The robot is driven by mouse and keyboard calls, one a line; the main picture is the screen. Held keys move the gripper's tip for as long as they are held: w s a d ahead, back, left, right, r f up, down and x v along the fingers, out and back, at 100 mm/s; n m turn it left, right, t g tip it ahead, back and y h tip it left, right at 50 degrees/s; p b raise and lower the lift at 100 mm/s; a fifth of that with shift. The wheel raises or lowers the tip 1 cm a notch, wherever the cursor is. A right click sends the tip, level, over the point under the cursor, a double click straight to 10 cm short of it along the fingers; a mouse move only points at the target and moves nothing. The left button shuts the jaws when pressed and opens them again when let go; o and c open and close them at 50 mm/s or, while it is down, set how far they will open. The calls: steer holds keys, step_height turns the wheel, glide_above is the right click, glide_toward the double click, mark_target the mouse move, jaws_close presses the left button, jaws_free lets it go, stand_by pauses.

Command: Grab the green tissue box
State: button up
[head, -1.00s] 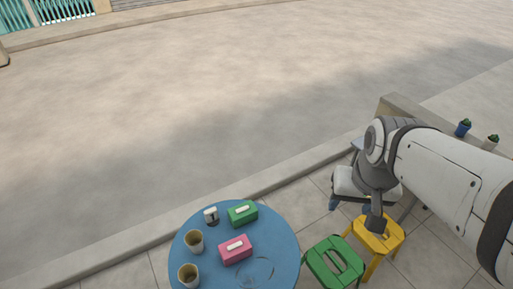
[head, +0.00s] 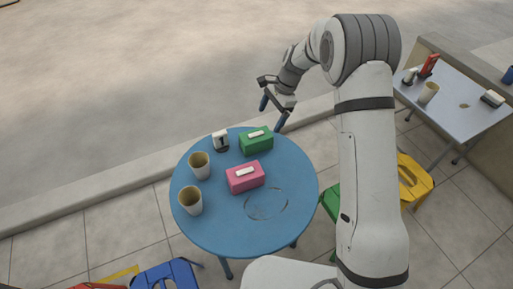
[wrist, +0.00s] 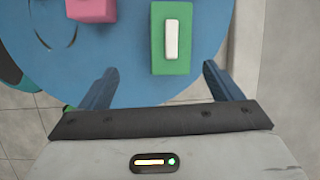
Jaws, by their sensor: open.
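The green tissue box (head: 256,141) stands on the blue round table (head: 232,236) near its far edge, with a white tissue slot on top. My gripper (head: 273,113) is open and empty, above and beyond the box at the table's far right edge. In the wrist view the green box (wrist: 160,40) lies ahead of my gripper (wrist: 160,82), roughly in line with the gap between the two blue fingers. The fingers are apart from the box.
A pink tissue box (head: 245,176) sits near the green one. A grey table (head: 455,112) and a yellow stool (head: 414,180) are at right.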

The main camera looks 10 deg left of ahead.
mark_target(257, 135)
steer(key=shift+m+g, duration=0.3)
steer(key=shift+m, duration=0.2)
steer(key=a+f, duration=0.1)
steer(key=f, duration=0.1)
steer(key=a+f+b, duration=0.1)
steer(key=f, duration=0.2)
steer(key=a+f, duration=0.1)
steer(key=f, duration=0.2)
steer(key=shift+w+a+b, duration=0.2)
steer(key=shift+a+b, duration=0.05)
steer(key=shift+b, duration=0.05)
steer(key=b+x, duration=0.1)
steer(key=x, duration=0.1)
steer(key=b+x, duration=0.1)
steer(key=x, duration=0.2)
steer(key=shift+s+a+r, duration=0.15)
steer(key=shift+s+a, duration=0.05)
steer(key=shift+s, duration=0.05)
steer(key=shift+s+a+f, duration=0.1)
steer(key=shift+f, duration=0.15)
steer(key=shift+f, duration=0.25)
steer(key=c, duration=1.1)
